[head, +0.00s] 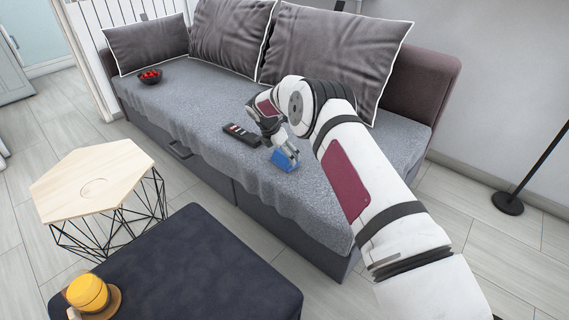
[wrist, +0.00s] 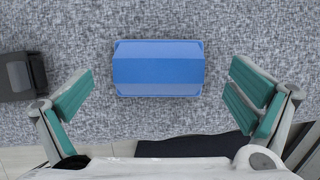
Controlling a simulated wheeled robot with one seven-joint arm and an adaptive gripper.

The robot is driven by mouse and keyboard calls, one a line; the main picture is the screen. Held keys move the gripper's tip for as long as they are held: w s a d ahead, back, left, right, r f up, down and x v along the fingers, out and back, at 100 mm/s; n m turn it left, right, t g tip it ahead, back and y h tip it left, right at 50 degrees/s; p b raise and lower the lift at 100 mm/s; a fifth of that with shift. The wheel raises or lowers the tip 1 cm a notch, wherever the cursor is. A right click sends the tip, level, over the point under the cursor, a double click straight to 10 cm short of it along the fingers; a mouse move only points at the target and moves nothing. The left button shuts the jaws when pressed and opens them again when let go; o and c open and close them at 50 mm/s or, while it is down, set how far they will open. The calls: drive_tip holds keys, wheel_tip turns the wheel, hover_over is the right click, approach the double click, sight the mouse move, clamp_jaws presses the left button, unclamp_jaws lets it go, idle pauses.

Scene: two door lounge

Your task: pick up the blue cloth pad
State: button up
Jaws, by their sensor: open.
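The blue cloth pad (head: 284,161) lies on the grey seat of the sofa near its front edge. In the wrist view the blue pad (wrist: 158,68) is a plain rectangle, centred ahead of the fingers. My gripper (wrist: 168,90) is open, one teal-padded finger to the left of the pad and one to the right, with gaps between. In the head view my gripper (head: 284,152) is just above the pad and hides part of it. I cannot tell the exact height between them.
A dark remote (head: 241,134) lies left of the pad; a dark object shows at the left of the wrist view (wrist: 20,76). A bowl of red fruit (head: 150,77) sits farther along the sofa (head: 205,105). Cushions (head: 335,60) line the back. A wooden-topped table (head: 75,195) and dark ottoman (head: 190,270) stand in front.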

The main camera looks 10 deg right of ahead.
drive_tip(key=shift+b+x, duration=0.4)
drive_tip(key=shift+x, duration=0.85)
drive_tip(key=c, duration=1.1)
wheel_tip(320, 180, up, 10)
drive_tip(key=p, duration=0.3)
drive_tip(key=shift+p, duration=0.4)
